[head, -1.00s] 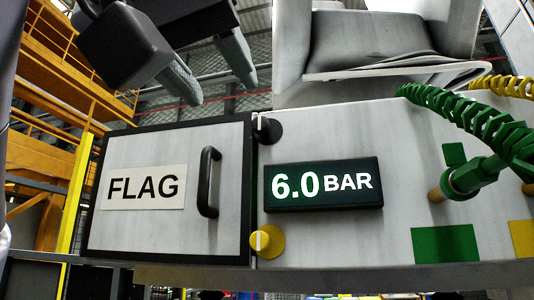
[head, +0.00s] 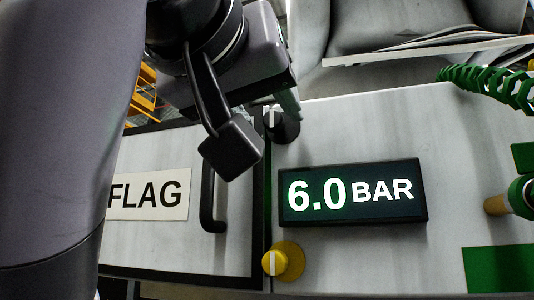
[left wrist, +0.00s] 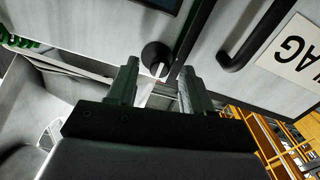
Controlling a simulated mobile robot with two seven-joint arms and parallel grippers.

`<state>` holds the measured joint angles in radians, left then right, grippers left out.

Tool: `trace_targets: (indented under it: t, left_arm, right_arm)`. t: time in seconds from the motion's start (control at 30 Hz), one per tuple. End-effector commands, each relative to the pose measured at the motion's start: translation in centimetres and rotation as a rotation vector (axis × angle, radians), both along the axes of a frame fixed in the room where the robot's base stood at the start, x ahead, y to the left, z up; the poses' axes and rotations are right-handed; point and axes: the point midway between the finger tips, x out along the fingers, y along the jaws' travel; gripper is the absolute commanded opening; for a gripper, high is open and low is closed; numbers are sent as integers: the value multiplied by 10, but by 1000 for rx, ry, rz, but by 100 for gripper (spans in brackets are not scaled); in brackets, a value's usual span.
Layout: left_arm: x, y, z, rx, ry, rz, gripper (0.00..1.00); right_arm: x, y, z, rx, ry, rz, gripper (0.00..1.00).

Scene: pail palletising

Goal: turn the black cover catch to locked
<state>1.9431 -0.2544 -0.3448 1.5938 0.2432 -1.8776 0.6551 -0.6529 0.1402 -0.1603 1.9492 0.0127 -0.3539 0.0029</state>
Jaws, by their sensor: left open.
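The black cover catch (head: 286,126) is a round knob with a white mark at the upper right edge of the cover; the mark looks upright in the head view. My left gripper (head: 289,108) is in front of it, partly hiding it. In the left wrist view the catch (left wrist: 154,53) lies just beyond and between the tips of my two open fingers (left wrist: 157,72), with nothing gripped. The cover (head: 165,247), labelled FLAG, looks closed. My right gripper is not in view.
A yellow knob (head: 283,261) sits below the catch. The cover's black handle (head: 211,215) is to the left, and a display reading 6.0 BAR (head: 352,193) is to the right. Green hose (head: 490,85) and grey panels stand farther right and above.

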Motion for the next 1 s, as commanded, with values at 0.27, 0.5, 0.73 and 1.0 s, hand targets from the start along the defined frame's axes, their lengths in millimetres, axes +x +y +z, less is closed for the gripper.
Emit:
trace_targets:
  t: [0.27, 0.5, 0.73, 1.0]
  left_arm:
    - [8, -3, -1, 0, 0, 1, 51]
    - [8, -3, 0, 0, 0, 1, 8]
    - [8, -3, 0, 4, -1, 0, 0]
    - [8, -2, 0, 78, -27, 2, 0]
  right_arm:
    - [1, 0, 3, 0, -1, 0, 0]
    - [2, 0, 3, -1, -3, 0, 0]
    - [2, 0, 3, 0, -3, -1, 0]
    - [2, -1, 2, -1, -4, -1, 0]
